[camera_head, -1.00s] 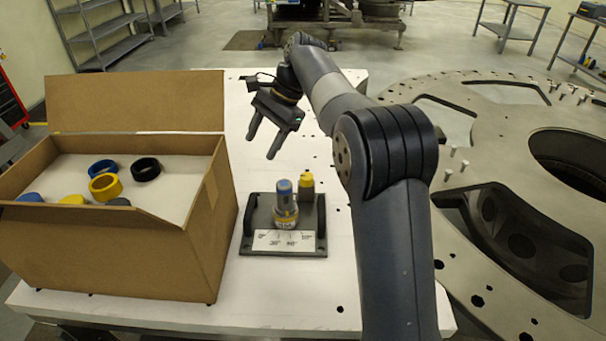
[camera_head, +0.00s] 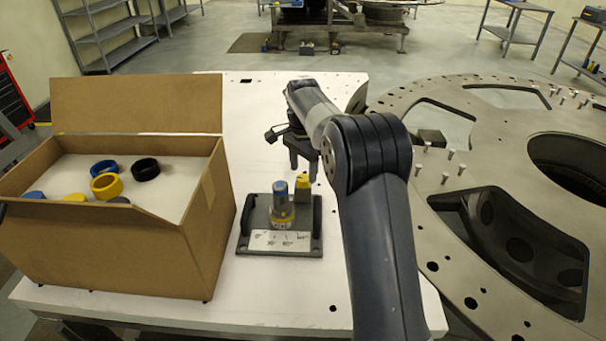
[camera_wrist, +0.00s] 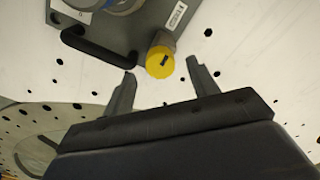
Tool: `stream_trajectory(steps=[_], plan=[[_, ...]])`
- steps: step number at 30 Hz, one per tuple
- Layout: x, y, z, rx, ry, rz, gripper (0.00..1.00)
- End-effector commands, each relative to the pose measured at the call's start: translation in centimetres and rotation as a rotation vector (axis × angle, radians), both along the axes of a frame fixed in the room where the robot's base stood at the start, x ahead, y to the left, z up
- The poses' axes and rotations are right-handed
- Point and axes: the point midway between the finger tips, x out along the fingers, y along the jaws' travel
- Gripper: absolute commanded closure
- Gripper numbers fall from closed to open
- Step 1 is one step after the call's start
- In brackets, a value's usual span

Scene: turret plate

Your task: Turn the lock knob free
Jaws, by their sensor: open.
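A grey plate fixture (camera_head: 308,246) with black side handles sits on the white table. On it stands an upright post with a blue-grey cap (camera_head: 280,190) and a yellow ring (camera_head: 281,217) at its base, behind a white angle scale. A yellow knob (camera_head: 303,182) stands at the plate's back right, and it also shows in the wrist view (camera_wrist: 160,62), round with a dark slot. My gripper (camera_head: 303,172) points down at the yellow knob. In the wrist view its fingers (camera_wrist: 160,82) are apart, with the knob just beyond and between the tips; they appear not to touch it.
An open cardboard box (camera_head: 120,240) with blue, yellow and black rings on a white insert stands at the left. A large metal turret plate (camera_head: 470,250) lies at the right. The white table (camera_head: 250,110) behind the fixture is clear.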

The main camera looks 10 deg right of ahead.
Motion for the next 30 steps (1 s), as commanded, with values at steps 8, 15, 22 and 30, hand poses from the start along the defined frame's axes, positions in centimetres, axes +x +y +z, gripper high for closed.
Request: stream_trajectory(steps=[8, 15, 22, 30], plan=[[0.0, 0.0, -2.5, 0.001, 0.001, 0.0, 0.44], [0.0, 0.0, -2.6, 0.001, -0.001, 0.0, 0.44], [0.0, 0.0, -2.6, 0.001, -0.001, 0.0, 0.6], [0.0, 0.0, -2.6, 0.001, 0.0, 0.0, 0.83]])
